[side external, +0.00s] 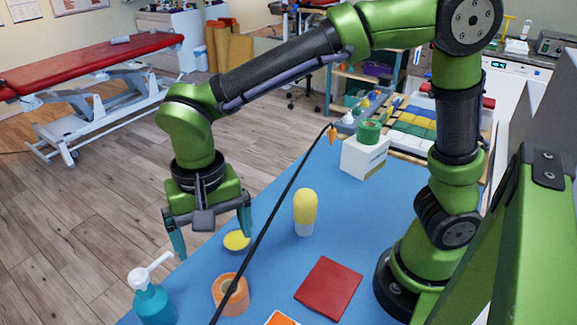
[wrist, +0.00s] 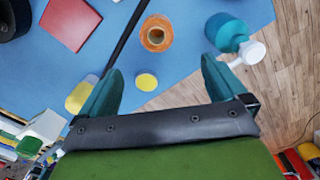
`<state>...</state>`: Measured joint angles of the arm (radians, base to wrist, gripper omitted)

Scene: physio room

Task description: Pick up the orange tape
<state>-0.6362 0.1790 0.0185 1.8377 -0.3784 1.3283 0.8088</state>
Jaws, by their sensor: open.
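The orange tape (side external: 219,288) is a roll lying on the blue table, near its front edge in the side view, with a dark thin rod crossing in front of it. In the wrist view the orange tape (wrist: 169,34) shows its round hole, beyond the fingertips. My gripper (side external: 212,236) is open and empty, pointing down above the table and apart from the tape. In the wrist view my gripper (wrist: 160,70) has its fingers spread wide, with a small yellow-topped disc (wrist: 146,82) showing between them.
A teal pump bottle (side external: 154,303) stands left of the tape. A yellow-topped bottle (side external: 305,207), a red square (side external: 328,288) and a white box (side external: 363,157) with a green roll (side external: 369,132) are on the table (side external: 275,262). The dark rod (side external: 283,197) slants across the side view.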

